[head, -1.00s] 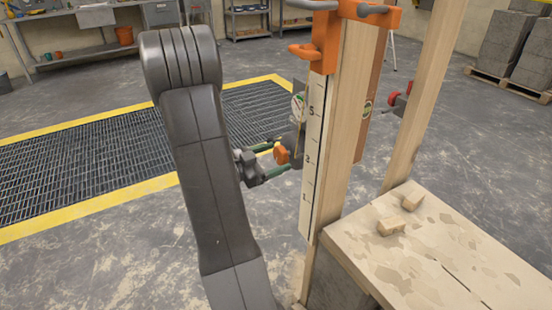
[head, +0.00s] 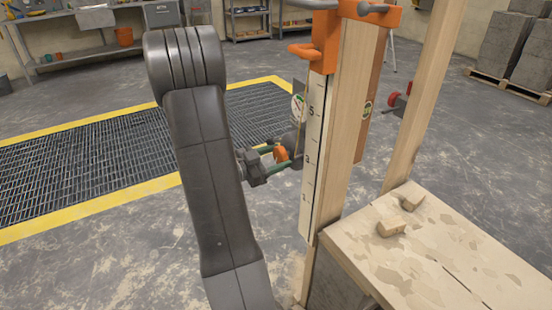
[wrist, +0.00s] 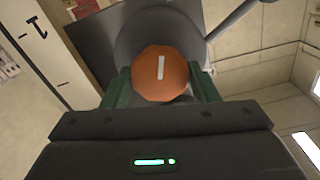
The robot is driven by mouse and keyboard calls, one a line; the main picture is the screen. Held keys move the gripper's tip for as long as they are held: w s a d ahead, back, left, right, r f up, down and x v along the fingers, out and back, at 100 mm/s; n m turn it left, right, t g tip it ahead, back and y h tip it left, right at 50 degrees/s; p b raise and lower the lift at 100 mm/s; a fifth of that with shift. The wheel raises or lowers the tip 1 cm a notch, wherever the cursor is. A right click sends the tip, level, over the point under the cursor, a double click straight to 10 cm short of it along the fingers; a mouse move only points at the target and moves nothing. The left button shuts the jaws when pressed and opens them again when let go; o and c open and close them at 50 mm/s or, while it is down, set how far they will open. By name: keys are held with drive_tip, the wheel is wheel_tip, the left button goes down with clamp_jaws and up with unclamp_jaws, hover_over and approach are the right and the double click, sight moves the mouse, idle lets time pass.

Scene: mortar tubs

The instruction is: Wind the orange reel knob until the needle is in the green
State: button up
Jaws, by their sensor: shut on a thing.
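The orange reel knob (head: 281,154) sits on the reel beside the upright board. It also shows in the wrist view (wrist: 160,78), round, with a white bar mark that stands nearly upright. My gripper (head: 283,157) is shut on the knob, with a green finger on either side of it. In the wrist view the grey reel (wrist: 130,42) shows behind the knob.
A numbered scale strip (head: 313,135) runs down the wooden post (head: 345,120), under an orange bracket (head: 326,50). A plank bench (head: 450,265) with small wood blocks (head: 391,227) stands at the right. Floor grating (head: 90,155) lies behind my arm.

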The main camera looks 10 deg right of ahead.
drive_tip(key=m+b, duration=0.1)
drive_tip(key=m, duration=0.1)
drive_tip(key=m+b, duration=0.4)
drive_tip(key=shift+f, duration=0.25)
drive_tip(key=m+b, duration=0.5)
drive_tip(key=shift+r, duration=0.1)
drive_tip(key=shift+m, duration=0.3)
drive_tip(key=o, duration=1)
drive_tip(key=shift+r, duration=0.1)
drive_tip(key=shift+a, duration=0.15)
drive_tip(key=p+v, duration=0.2)
drive_tip(key=v, duration=1.1)
drive_tip(key=shift+s+a+p, duration=0.2)
drive_tip(key=shift+a+p, duration=0.05)
drive_tip(key=shift+p, duration=0.05)
